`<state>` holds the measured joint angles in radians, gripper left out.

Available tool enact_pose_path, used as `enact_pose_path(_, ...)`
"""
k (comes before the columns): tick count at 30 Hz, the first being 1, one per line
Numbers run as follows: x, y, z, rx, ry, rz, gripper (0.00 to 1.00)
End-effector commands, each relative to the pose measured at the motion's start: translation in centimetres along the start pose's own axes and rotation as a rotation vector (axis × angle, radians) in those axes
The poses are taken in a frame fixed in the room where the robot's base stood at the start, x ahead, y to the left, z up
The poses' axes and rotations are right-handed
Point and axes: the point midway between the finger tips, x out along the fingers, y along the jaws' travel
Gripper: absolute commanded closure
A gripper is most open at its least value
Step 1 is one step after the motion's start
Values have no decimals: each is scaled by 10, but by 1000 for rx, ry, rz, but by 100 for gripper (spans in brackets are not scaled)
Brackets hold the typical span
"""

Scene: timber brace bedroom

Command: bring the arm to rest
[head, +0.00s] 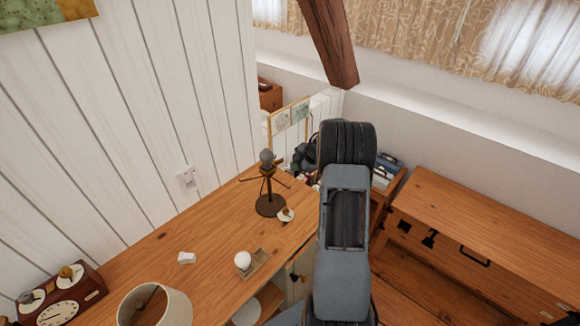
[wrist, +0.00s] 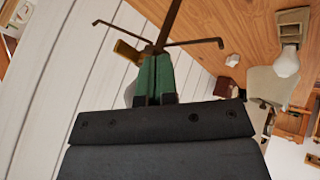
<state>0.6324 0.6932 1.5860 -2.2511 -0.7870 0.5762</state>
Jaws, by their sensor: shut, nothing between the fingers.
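My arm (head: 345,210) rises over the right end of the wooden desk in the head view, reaching away from the camera. The gripper is not distinguishable there. In the wrist view my gripper (wrist: 156,62) shows as green fingers, closed together and holding nothing. The dark stand with thin side arms (wrist: 172,25) appears just beyond the fingertips in that view. I cannot tell whether they touch. In the head view the same stand (head: 269,195) is upright on the desk, left of my arm, with a grey ball on top.
The desk (head: 215,225) holds a white ball (head: 242,260) on a small tray, a small white object (head: 186,258), a lampshade (head: 155,306) and a red-brown clock (head: 62,308). A wooden chest (head: 490,235) stands right of my arm. A timber brace (head: 328,40) slants down behind.

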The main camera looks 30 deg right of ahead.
Motion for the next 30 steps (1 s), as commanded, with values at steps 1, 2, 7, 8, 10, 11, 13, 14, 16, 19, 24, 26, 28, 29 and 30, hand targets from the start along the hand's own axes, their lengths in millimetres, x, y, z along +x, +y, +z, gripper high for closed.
enact_pose_path(1,-10,1,1,-4,-2,2,100)
enact_pose_path(2,-15,2,1,-4,0,2,100)
enact_pose_path(7,-45,6,3,-5,1,0,100)
enact_pose_path(8,-49,6,4,-5,1,-1,100)
enact_pose_path(10,-59,8,5,-4,1,0,100)
enact_pose_path(11,-62,8,5,-5,1,-1,100)
enact_pose_path(13,-68,9,6,-4,1,-2,100)
enact_pose_path(14,-70,9,6,-4,1,-2,100)
enact_pose_path(16,-74,9,7,-3,1,-3,100)
enact_pose_path(19,-77,10,7,-2,2,-3,100)
enact_pose_path(24,-78,14,12,-37,-28,23,100)
enact_pose_path(26,-79,26,17,-41,-61,88,100)
enact_pose_path(28,-76,38,28,-1,-108,199,100)
enact_pose_path(29,-75,42,34,34,-135,253,100)
enact_pose_path(30,-79,47,42,88,-180,332,100)
